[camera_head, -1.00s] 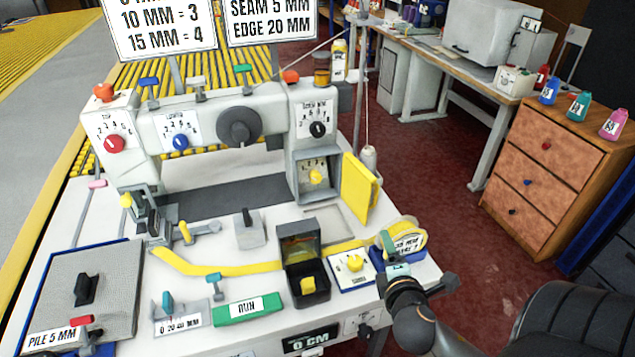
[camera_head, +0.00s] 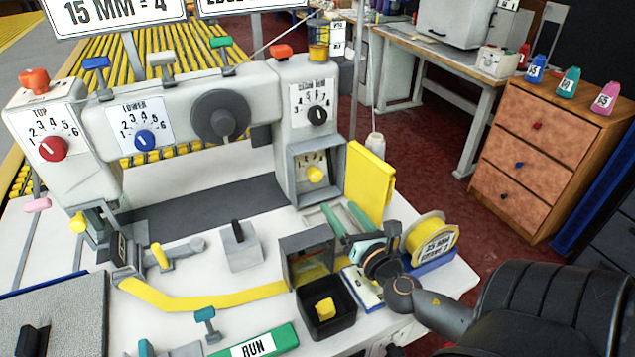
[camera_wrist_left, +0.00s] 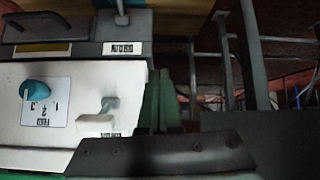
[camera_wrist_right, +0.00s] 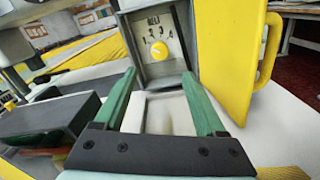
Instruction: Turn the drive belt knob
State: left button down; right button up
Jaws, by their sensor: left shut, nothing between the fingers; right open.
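The drive belt knob (camera_head: 315,173) is a round yellow knob on a numbered dial, inside a grey recess on the machine's right column. Its yellow door (camera_head: 369,186) stands open to the right. In the right wrist view the knob (camera_wrist_right: 159,50) shows below a label reading BELT. My right gripper (camera_head: 341,207) is open and empty, in front of and below the recess. Its green fingers (camera_wrist_right: 157,85) point at the dial, with the knob between their lines but apart from them. My left gripper (camera_wrist_left: 162,95) is shut and empty beside a white panel, outside the head view.
A small grey switch box (camera_head: 239,246) stands on the white table. Red and blue knobs sit further left.

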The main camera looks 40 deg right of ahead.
aim_at(317, 177)
jog(key=p+x, duration=0.1)
jog(key=x, duration=1)
jog(key=shift+w, duration=0.15)
jog(key=shift+c, duration=0.2)
grip_shut()
